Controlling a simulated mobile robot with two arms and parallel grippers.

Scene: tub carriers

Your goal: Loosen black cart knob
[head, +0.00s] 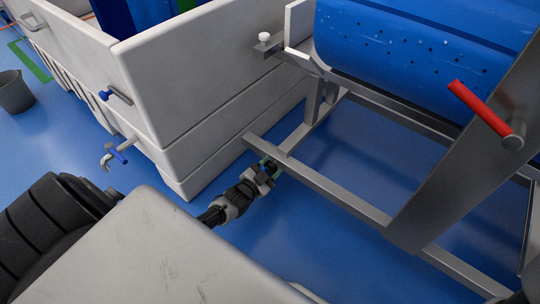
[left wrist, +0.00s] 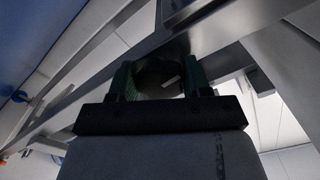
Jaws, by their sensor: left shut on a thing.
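My left gripper (head: 268,167) is at the lower rail of the grey metal cart frame (head: 335,190), near the rail's end by the white tub. In the left wrist view, its two green-lined fingers are on either side of the round black knob (left wrist: 160,78), shut on it. The knob sits against the underside of a metal bar (left wrist: 215,32). In the head view the knob is hidden by the gripper and rail. My right gripper is not in view.
A large white tub (head: 205,75) with blue-handled fittings stands at left of the cart. A blue perforated drum (head: 420,50) lies on the cart, and a red lever (head: 480,108) is at right. A grey bucket (head: 14,92) stands far left. Blue floor shows under the frame.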

